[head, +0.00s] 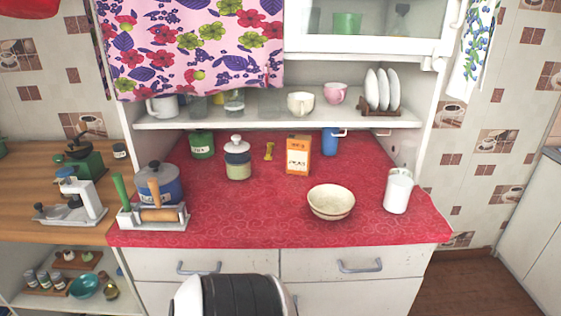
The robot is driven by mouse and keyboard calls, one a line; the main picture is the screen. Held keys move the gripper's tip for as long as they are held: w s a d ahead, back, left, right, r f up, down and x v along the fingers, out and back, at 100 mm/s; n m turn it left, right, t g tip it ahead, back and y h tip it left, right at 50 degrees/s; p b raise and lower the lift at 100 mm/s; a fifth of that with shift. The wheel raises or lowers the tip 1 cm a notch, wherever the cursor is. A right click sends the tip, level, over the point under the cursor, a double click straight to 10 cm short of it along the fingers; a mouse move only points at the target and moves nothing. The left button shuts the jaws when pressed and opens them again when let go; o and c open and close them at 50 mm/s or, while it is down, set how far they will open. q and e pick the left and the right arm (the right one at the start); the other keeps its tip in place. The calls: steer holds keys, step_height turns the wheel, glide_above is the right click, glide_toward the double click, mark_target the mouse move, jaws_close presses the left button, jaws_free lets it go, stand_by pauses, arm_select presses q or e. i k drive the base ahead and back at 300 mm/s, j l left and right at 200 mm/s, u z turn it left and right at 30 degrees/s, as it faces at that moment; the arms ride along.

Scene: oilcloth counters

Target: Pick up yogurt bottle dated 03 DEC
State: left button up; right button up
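No bottle with a readable 03 DEC date shows in the head view. A white, cylindrical container (397,192) stands upright at the right end of the red oilcloth counter (260,215). I cannot tell whether it is a yogurt bottle, and no date is legible on it. Neither of my grippers shows in the head view. A black and white part, probably of my own arm, comes in at the bottom edge, in front of the drawers.
A cream bowl (331,202), an orange carton (298,155), a lidded jar (237,160), a green canister (202,145) and a blue mug (330,142) stand on the counter. A blue pot (160,186) is behind a utensil rack at left. The front middle is clear.

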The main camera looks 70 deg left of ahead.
mark_target(401, 180)
steer(key=u, duration=1.95)
